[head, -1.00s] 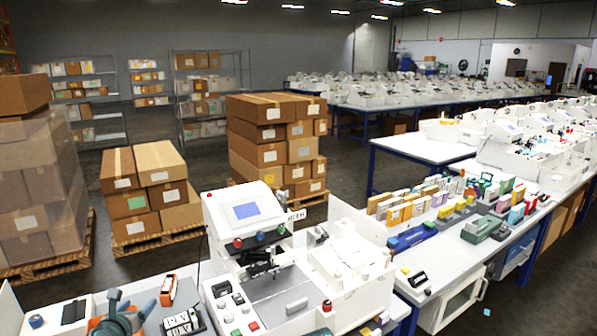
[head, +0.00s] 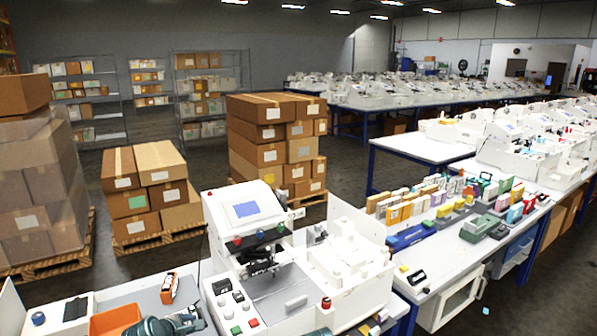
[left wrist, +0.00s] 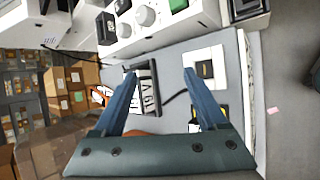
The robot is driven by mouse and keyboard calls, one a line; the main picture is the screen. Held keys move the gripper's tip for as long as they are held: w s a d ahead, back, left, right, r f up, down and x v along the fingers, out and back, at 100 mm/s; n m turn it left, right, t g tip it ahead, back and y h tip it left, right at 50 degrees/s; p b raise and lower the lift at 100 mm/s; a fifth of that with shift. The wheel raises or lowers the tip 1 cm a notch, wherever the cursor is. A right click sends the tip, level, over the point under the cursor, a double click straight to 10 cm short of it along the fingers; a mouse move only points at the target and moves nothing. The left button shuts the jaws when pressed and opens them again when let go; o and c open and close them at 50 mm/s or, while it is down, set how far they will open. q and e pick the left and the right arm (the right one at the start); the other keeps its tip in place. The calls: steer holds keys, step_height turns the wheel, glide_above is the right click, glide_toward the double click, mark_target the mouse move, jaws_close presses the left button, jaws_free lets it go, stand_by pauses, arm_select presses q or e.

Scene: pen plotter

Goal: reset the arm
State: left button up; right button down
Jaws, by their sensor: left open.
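My left arm shows at the bottom left of the head view as a teal-grey shape (head: 165,326), low over the bench and partly cut off by the frame edge. In the left wrist view my left gripper (left wrist: 159,74) has its two blue fingers spread wide, with nothing held between them. Beyond the fingers lies a dark tray with white lettered pieces (left wrist: 148,85). The white machine with a blue screen (head: 246,209) stands to the right of the arm in the head view, apart from it. My right gripper is not in view.
An orange bin (head: 115,320) sits beside the arm on the left. An orange-and-white item (head: 169,288) lies on the bench behind it. Boxes on pallets (head: 150,190) stand behind the bench.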

arm_select(q)
steer(key=s+d+f+m+g+y+b, duration=0.1)
steer(key=s+d+f+m+g+b, duration=0.3)
steer(key=s+d+f+m, duration=0.4)
steer(key=s+d+f+m+g+y+b, duration=0.2)
steer(key=s+d+f+m+g+b, duration=0.3)
steer(key=d+m, duration=0.9)
steer(key=s+f+m+b, duration=0.1)
steer(key=s+f+m, duration=0.2)
steer(key=s, duration=0.1)
steer(key=shift+m, duration=0.3)
